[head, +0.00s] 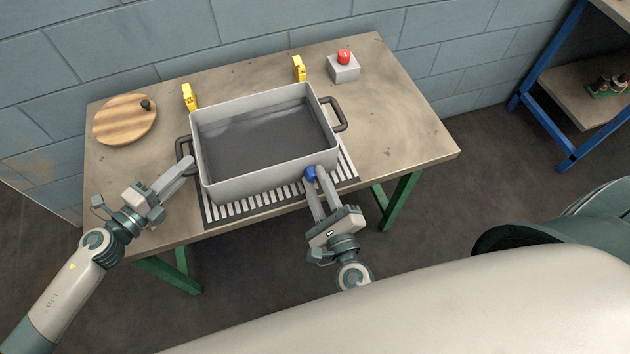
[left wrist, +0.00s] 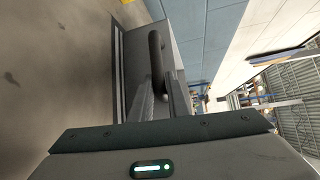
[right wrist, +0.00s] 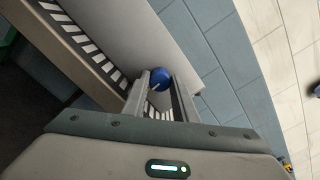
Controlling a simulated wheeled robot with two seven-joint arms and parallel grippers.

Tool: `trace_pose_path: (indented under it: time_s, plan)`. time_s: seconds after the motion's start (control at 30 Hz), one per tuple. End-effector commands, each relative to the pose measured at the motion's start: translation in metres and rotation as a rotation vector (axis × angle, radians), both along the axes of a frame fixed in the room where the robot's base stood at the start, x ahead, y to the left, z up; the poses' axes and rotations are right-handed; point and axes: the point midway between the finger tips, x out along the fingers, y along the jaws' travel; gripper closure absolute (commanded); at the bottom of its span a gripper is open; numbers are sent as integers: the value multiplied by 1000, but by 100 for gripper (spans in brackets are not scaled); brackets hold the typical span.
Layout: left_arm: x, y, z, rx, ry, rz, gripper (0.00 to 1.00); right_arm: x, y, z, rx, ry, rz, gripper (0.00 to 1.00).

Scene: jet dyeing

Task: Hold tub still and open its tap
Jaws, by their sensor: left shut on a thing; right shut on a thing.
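A grey rectangular tub (head: 255,184) stands on a black-and-white striped mat (head: 346,163) on the table. It has a dark handle at each short end. My left gripper (head: 188,163) is shut on the left handle (head: 181,148); this handle (left wrist: 156,55) also shows between the fingers in the left wrist view. A blue tap (head: 310,173) sits on the tub's near wall, toward the right. My right gripper (head: 313,180) is shut on the tap, and the blue knob (right wrist: 161,78) shows between its fingertips in the right wrist view. The tap's spout is hidden.
The table (head: 405,140) also holds a round wooden board (head: 122,122) with a dark knob, two yellow pieces (head: 189,96) (head: 299,68) behind the tub, and a red button on a grey box (head: 344,68). The table's right side is clear. A blue-framed shelf (head: 545,118) stands far right.

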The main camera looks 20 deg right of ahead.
Motion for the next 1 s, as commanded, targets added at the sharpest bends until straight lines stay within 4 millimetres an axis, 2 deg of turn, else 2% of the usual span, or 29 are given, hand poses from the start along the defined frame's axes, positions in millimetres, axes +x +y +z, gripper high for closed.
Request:
trace_pose_path:
  time_s: [0.27,1.0]
  plan:
    - [0,0,-1,2,0,0,100,0,1,0,-189,-1,0,97]
    - [0,0,-1,1,0,0,100,0,1,0,-887,-2,-1,97]
